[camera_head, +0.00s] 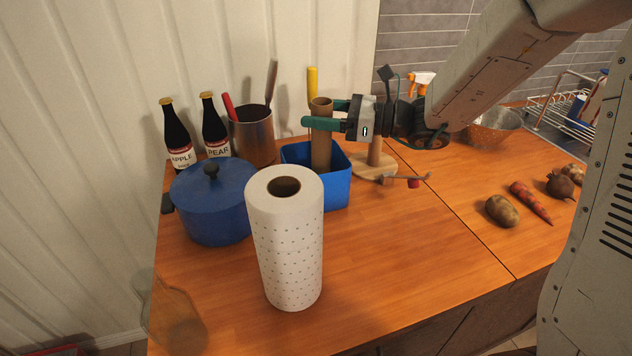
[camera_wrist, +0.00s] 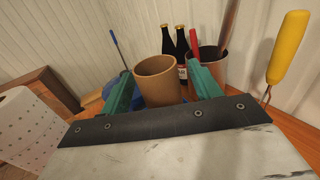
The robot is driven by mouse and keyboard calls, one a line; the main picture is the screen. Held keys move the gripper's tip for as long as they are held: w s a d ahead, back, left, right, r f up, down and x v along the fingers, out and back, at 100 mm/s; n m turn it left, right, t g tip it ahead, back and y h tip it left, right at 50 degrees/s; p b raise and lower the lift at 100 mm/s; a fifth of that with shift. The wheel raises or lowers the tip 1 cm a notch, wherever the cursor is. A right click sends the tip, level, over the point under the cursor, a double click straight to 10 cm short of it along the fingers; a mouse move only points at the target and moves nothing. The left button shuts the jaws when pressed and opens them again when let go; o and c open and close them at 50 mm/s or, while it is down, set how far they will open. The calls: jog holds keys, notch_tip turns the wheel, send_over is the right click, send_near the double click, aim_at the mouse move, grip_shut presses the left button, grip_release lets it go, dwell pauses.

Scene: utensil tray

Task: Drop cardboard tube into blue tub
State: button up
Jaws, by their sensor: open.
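The brown cardboard tube (camera_head: 321,138) stands upright in the blue tub (camera_head: 331,187), its top well above the rim. My gripper (camera_head: 312,113) is at the tube's upper part, with its green fingers apart. In the wrist view the tube (camera_wrist: 158,79) shows between the two fingers (camera_wrist: 160,92), with a gap on each side. A bit of the blue tub shows below it in that view. The tub's inside and the tube's lower end are hidden.
A paper towel roll (camera_head: 287,240) and a blue pot (camera_head: 212,208) stand in front and left. Behind are a metal utensil pot (camera_head: 253,138), two bottles (camera_head: 177,138) and a yellow-handled utensil (camera_head: 312,82). A wooden holder (camera_head: 374,165) stands right of the tub. The front right counter is clear.

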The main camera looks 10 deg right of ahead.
jog(key=v, duration=0.7)
jog(key=s+f+n+g, duration=0.2)
jog(key=s+f+n+g+h, duration=0.1)
jog(key=shift+s+a+f+n, duration=0.2)
jog(key=shift+s+a+n, duration=0.1)
jog(key=s+d+f+n+g+h, duration=0.15)
jog(key=s+n+g+h, duration=0.4)
jog(key=s+n, duration=0.55)
jog(key=s+d+r+n+t+h, duration=0.3)
jog(key=s+d+n+h, duration=0.4)
jog(key=s+d+h, duration=0.3)
jog(key=s+t, duration=0.1)
jog(key=s, duration=0.2)
jog(key=shift+s+d+r, duration=0.2)
jog(key=shift+s+d, duration=0.1)
jog(key=shift+s, duration=0.1)
